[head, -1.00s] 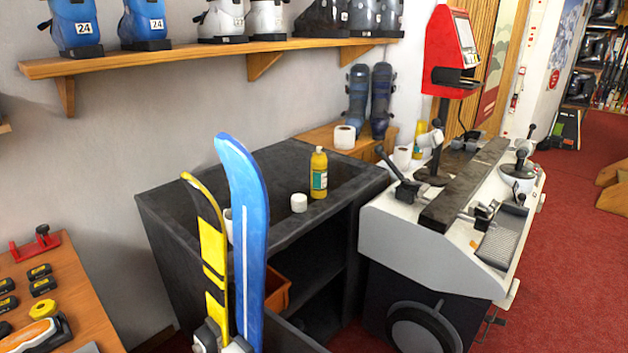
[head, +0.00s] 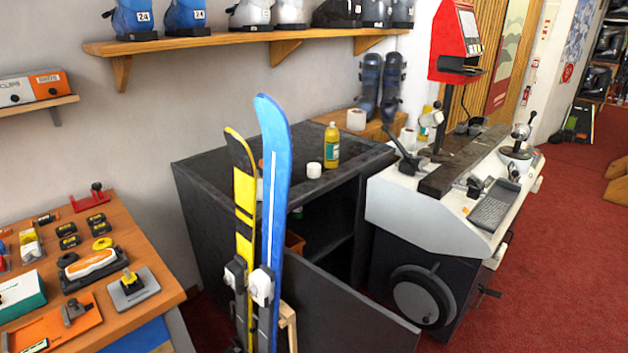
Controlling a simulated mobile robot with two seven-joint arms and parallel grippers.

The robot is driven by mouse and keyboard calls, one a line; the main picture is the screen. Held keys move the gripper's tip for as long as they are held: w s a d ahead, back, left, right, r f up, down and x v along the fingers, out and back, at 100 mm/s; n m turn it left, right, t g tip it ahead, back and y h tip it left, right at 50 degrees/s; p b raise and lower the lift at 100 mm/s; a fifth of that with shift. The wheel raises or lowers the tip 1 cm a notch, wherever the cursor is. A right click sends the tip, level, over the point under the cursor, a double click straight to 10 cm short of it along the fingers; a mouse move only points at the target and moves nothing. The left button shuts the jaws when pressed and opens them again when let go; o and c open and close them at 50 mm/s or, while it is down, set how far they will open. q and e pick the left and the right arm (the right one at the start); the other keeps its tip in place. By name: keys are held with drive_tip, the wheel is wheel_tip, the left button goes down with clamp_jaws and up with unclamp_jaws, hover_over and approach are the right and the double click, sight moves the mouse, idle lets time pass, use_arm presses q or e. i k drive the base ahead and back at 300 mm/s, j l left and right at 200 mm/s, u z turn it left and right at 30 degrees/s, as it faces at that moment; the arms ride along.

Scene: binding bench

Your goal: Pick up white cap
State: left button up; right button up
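A small white cylinder (head: 314,170), which looks like the white cap, stands on the dark cabinet top (head: 215,165) near its front edge. It is just in front of a yellow bottle (head: 331,146) with a green label. Neither of my grippers shows in the head view. Part of something white behind the skis is mostly hidden.
A blue ski (head: 273,190) and a yellow ski (head: 244,190) stand upright before the cabinet. A low dark panel (head: 345,310) juts out in front. A grey-white machine (head: 420,210) stands at right, a wooden bench (head: 150,255) with tools at left.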

sight(313, 170)
drive_tip(key=k, duration=0.65)
drive_tip(key=u, duration=2.6)
drive_tip(key=k+l+u, duration=0.25)
drive_tip(key=k+l, duration=0.25)
drive_tip(key=l, duration=0.15)
drive_tip(key=k+l, duration=0.25)
drive_tip(key=l, duration=0.2)
drive_tip(key=k+l, duration=0.2)
drive_tip(key=l, duration=0.2)
drive_tip(key=k+l, duration=0.25)
drive_tip(key=l, duration=0.15)
drive_tip(key=k+l, duration=0.25)
drive_tip(key=l, duration=0.2)
drive_tip(key=k+l, duration=0.25)
drive_tip(key=l, duration=0.15)
drive_tip(key=k+l, duration=0.25)
drive_tip(key=l, duration=0.2)
